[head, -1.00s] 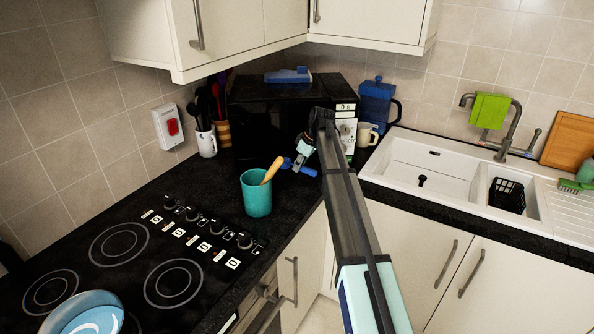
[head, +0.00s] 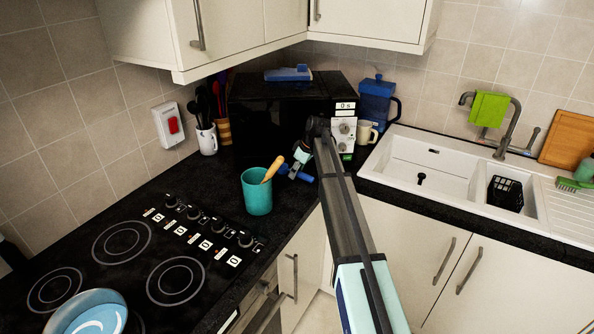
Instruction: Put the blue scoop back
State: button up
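A blue object (head: 288,74) lies on top of the black microwave (head: 268,110). It is low and elongated, and it may be the blue scoop, but its shape is too small to tell. My gripper (head: 294,173) hangs over the dark worktop in front of the microwave, just right of the teal pot. Blue parts show at its end. I cannot tell whether they are its fingers or something held, nor how far the fingers are apart. The gripper is well below and in front of the object on the microwave.
The teal pot (head: 257,195) holds a wooden-handled utensil (head: 272,168). A white utensil mug (head: 207,140), a cream mug (head: 365,133) and a blue jug (head: 376,100) flank the microwave. The hob (head: 140,250) is at left, the sink (head: 400,165) at right. Wall cupboards hang above.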

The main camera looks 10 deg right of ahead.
jog(key=b+v, duration=0.2)
jog(key=v, duration=1)
jog(key=shift+r+b, duration=0.2)
jog(key=shift+b, duration=0.1)
dwell(1.0)
